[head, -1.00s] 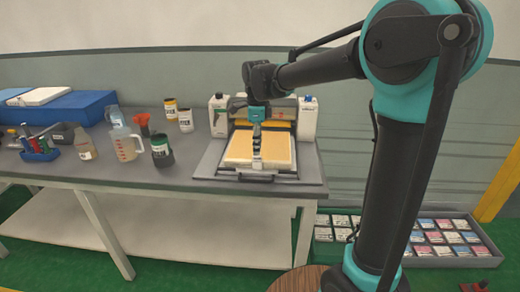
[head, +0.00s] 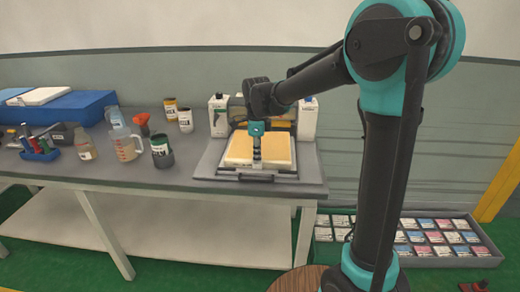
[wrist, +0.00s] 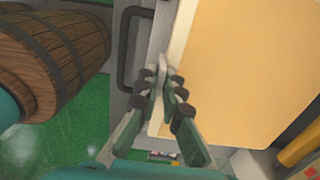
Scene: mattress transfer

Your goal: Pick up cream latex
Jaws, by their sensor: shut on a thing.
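The cream latex (head: 275,150) is a flat, pale yellow-cream slab with a whitish edge. It lies over the grey tray of a machine on the bench. In the wrist view the slab (wrist: 245,75) fills the upper right. My gripper (head: 257,165) is at the middle of the slab's near edge, pointing down. In the wrist view my gripper (wrist: 165,75) has its fingers close together at that edge, shut on the slab. The fingers hide part of the edge. I cannot tell whether the slab is clear of the tray.
White bottles (head: 218,115) flank the machine. The tray (head: 207,165) has a front handle (wrist: 130,45). A beaker (head: 125,145), a dark jar (head: 162,152) and a blue case (head: 60,110) stand left. A wooden barrel (wrist: 65,50) is near the bench. Boxed items (head: 435,235) lie on the floor.

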